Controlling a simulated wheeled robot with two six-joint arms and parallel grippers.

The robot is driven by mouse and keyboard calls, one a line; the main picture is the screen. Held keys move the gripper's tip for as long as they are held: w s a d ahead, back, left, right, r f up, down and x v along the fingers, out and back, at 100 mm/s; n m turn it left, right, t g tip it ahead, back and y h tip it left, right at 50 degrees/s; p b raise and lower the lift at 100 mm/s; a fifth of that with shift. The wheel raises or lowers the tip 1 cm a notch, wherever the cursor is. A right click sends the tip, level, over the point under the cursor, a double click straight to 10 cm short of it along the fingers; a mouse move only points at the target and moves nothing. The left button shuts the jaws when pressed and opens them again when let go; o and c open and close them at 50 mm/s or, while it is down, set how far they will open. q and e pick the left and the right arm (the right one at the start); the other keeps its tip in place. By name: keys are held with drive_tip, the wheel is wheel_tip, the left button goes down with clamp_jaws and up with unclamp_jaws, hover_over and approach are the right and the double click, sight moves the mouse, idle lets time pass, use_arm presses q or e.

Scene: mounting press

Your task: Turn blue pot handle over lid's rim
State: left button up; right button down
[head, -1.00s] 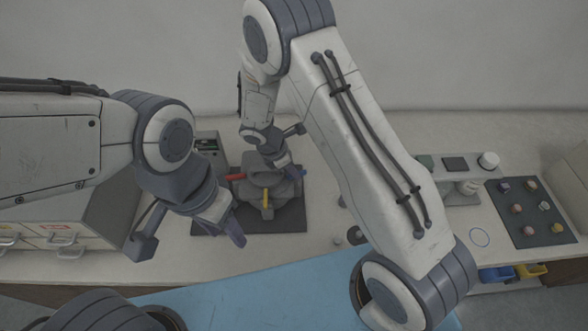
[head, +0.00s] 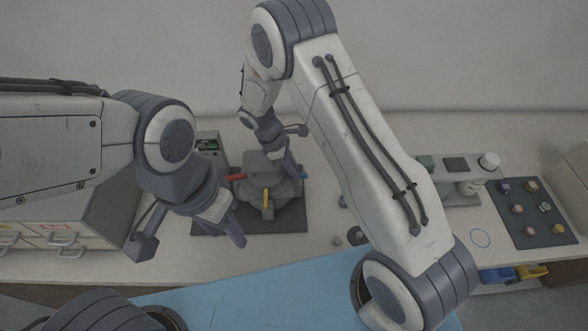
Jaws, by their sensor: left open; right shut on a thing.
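The grey mounting press pot (head: 254,188) with its lid stands on a dark mat (head: 290,219) on the bench. A red handle (head: 237,177) is on its left, a yellow handle (head: 266,198) at its front, and a small part of the blue handle (head: 305,175) shows on its right. My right gripper (head: 291,168) is at the right side of the lid, shut on the blue handle, whose greater part it hides. My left gripper (head: 236,232) is open and empty, in front and to the left of the pot.
A device with a small display (head: 207,145) stands behind left of the pot. Drawers (head: 60,238) are at the left. On the right are a grey stand (head: 447,195) and a dark mat (head: 548,225) with several small samples. My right arm crosses the bench's middle.

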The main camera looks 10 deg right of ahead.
drive_tip(key=c, duration=0.9)
unclamp_jaws()
drive_tip(key=shift+w+a+r, duration=0.2)
drive_tip(key=shift+a+r, duration=0.05)
drive_tip(key=shift+r, duration=0.3)
drive_tip(key=b+v, duration=0.3)
drive_tip(key=v, duration=0.5)
drive_tip(key=shift+a+r, duration=0.1)
drive_tip(key=shift+r, duration=0.15)
drive_tip(key=shift+a+r, duration=0.1)
drive_tip(key=shift+r, duration=0.3)
